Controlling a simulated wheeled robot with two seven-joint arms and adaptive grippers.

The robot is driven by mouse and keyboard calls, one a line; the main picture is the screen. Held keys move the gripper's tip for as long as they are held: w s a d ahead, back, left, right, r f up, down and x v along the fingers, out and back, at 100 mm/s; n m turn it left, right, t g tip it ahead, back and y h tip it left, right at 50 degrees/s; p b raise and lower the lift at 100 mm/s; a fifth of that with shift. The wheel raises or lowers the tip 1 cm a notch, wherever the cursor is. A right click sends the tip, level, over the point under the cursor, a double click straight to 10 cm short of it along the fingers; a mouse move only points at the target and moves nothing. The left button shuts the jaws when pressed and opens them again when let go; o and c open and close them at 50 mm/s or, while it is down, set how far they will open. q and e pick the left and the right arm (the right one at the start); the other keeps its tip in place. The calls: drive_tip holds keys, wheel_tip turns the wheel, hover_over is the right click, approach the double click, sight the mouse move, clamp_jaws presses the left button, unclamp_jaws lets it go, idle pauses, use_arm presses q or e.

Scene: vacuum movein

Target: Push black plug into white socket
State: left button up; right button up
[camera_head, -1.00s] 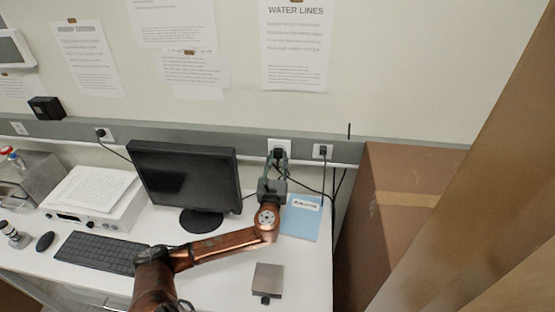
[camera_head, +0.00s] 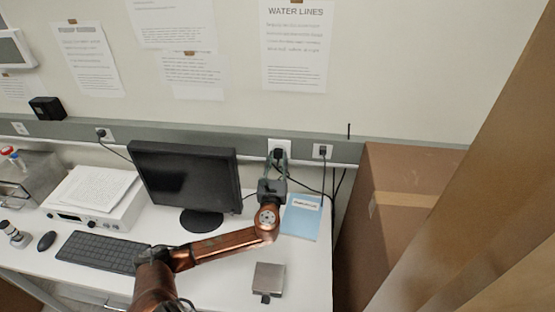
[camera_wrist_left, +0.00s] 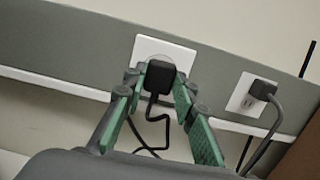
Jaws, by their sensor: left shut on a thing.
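The black plug (camera_head: 277,153) is at the white socket (camera_head: 287,145) on the grey wall rail, behind the right part of the desk. In the left wrist view, the plug (camera_wrist_left: 159,77) sits in front of the lower part of the white socket plate (camera_wrist_left: 172,46), its cable hanging down. My left gripper (camera_head: 279,163) is shut on the plug, with a green-padded finger on each side (camera_wrist_left: 158,90). The plug hides its prongs and the socket's holes, so I cannot tell how deep it sits. My right gripper is not in view.
A second socket (camera_wrist_left: 236,103) with another black plug (camera_wrist_left: 262,89) is to the right. A monitor (camera_head: 185,178) stands left of my gripper. A blue booklet (camera_head: 301,222) lies beside it. A large brown box (camera_head: 395,220) stands right of the desk.

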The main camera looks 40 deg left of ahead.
use_arm(q)
drive_tip(key=shift+r, duration=0.1)
drive_tip(key=shift+w+a, duration=0.2)
drive_tip(key=shift+w, duration=0.2)
idle(0.7)
drive_tip(key=o, duration=1.1)
drive_tip(key=shift+o, duration=0.2)
drive_tip(key=v, duration=1.2)
